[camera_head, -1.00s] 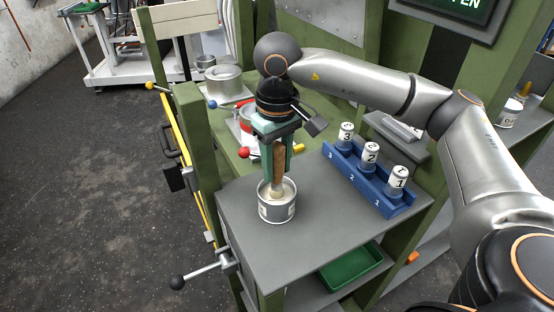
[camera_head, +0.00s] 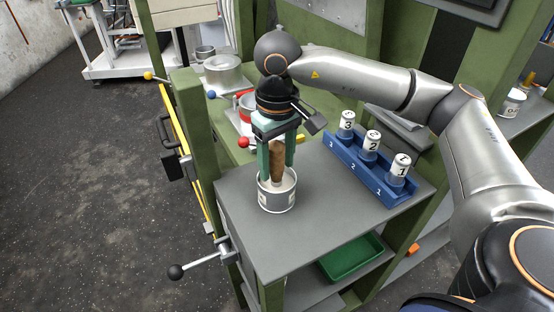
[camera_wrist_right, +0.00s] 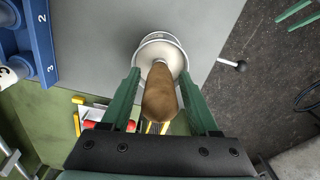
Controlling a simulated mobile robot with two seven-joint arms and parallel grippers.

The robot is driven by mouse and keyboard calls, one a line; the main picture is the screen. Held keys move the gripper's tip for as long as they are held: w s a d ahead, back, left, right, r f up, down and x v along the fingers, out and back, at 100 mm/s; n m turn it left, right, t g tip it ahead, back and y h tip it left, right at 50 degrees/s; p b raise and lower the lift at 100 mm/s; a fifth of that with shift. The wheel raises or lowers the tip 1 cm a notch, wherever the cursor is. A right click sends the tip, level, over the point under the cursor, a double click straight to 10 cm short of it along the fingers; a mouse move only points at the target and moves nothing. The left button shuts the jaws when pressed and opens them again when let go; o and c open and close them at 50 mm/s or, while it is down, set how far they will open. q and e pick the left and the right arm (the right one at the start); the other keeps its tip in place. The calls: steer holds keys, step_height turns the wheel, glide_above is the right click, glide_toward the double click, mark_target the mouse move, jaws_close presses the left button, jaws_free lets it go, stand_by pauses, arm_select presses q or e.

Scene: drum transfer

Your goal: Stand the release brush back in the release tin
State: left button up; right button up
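The release brush (camera_head: 277,158), with a brown wooden handle, stands nearly upright in the release tin (camera_head: 278,202), its bristles hidden inside. The round tin rests on the grey bench top near its left edge. My right gripper (camera_head: 277,172) points down over the tin, its green fingers on either side of the handle. In the right wrist view, gaps show between the handle (camera_wrist_right: 161,98) and both fingers (camera_wrist_right: 159,74), so the gripper is open. My left gripper is outside the head view; two green fingers, apart, at the wrist view's top right (camera_wrist_right: 296,12) look like its own.
A blue rack (camera_head: 370,172) with three numbered cups stands right of the tin. A green tray (camera_head: 352,258) lies on the shelf below. A lever with a black knob (camera_head: 176,271) sticks out at the left. Bare bench top lies in front of the tin.

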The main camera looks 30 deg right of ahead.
steer(key=shift+o, duration=0.7)
step_height(320, 180, up, 11)
steer(key=shift+r+p, duration=0.2)
steer(key=shift+p, duration=0.25)
steer(key=shift+r, duration=0.6)
steer(key=shift+s+f, duration=0.1)
